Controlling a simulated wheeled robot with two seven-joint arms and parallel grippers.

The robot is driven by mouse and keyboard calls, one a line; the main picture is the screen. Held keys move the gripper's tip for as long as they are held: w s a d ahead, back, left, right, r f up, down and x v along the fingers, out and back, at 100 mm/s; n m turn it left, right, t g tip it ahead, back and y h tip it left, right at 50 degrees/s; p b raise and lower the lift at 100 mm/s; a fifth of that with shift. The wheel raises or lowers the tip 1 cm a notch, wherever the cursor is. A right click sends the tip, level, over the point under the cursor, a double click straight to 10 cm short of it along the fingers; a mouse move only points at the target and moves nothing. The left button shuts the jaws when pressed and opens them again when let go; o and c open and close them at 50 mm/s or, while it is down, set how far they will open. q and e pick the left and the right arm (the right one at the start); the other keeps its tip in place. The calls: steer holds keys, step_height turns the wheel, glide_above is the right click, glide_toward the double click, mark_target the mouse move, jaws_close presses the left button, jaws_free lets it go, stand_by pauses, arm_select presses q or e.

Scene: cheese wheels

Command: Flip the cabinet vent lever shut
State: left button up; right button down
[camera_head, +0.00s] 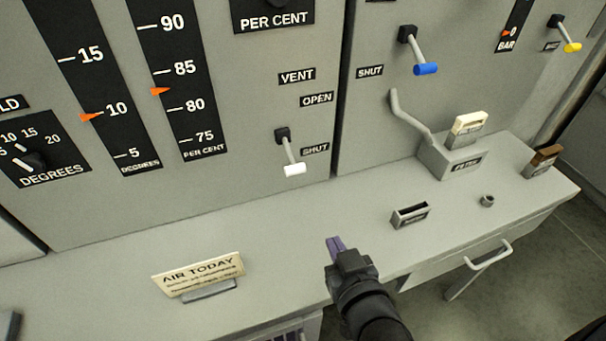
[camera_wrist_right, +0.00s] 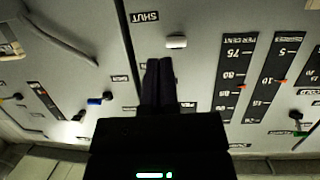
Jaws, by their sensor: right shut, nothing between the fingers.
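The vent lever (camera_head: 289,153) is on the grey cabinet face, with a dark pivot and a white tip. It points down, its tip just left of and below the SHUT label (camera_head: 315,149); the OPEN label (camera_head: 317,98) is higher up. My right gripper (camera_head: 336,244) is shut and empty, over the counter, below and to the right of the lever, apart from it. In the right wrist view, which is upside down, the gripper fingers (camera_wrist_right: 158,66) are close below the white tip (camera_wrist_right: 176,42) in the picture. My left gripper is out of view.
The counter (camera_head: 110,270) bears an AIR TODAY card (camera_head: 200,274), a small slotted holder (camera_head: 411,214) and a filter box (camera_head: 450,158). A blue-tipped lever (camera_head: 425,69) and a bent pipe (camera_head: 410,115) stick out to the right. The counter below the vent lever is clear.

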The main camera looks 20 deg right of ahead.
step_height(320, 180, up, 6)
steer(key=a+t+y, duration=0.1)
steer(key=t, duration=0.2)
glide_toward(297, 173)
steer(key=w+r, duration=0.4)
steer(key=w, duration=0.1)
steer(key=w+f, duration=0.1)
steer(key=w+f+b, duration=0.1)
steer(key=shift+w+f+n, duration=0.2)
steer(key=shift+f+n, duration=0.1)
arm_select(q)
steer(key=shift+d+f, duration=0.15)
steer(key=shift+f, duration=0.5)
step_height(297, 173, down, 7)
steer(key=b, duration=0.7)
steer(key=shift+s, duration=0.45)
arm_select(e)
steer(key=f+t, duration=0.2)
steer(key=shift+w+t+y, duration=0.2)
steer(key=shift+t+y, duration=0.1)
